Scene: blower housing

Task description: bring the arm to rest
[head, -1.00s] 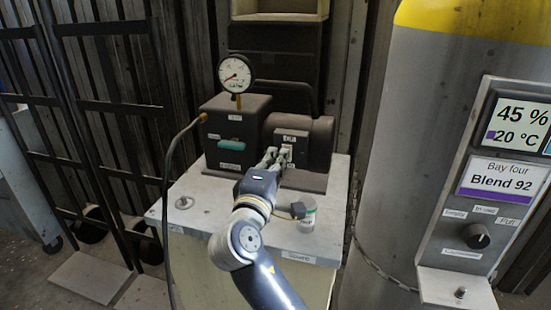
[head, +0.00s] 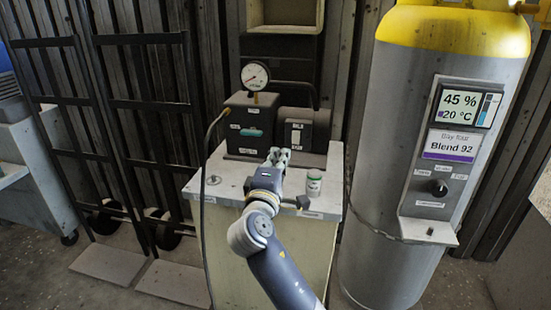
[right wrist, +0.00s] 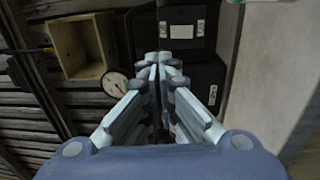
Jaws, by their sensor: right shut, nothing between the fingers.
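My right gripper (head: 278,155) is in the head view, above the front part of the bench top and in front of the dark blower housing (head: 250,118). It is shut and empty, and it appears clear of the housing. The motor block with a white switch plate (head: 298,134) stands behind and to the right of the fingertips. In the right wrist view the closed fingers (right wrist: 163,62) point toward the dark housing and its white label. My left gripper is not in view.
A round gauge (head: 255,75) stands on the housing. A large grey tank (head: 400,130) with a display panel stands at the right. Black hand trucks (head: 115,105) stand at the left.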

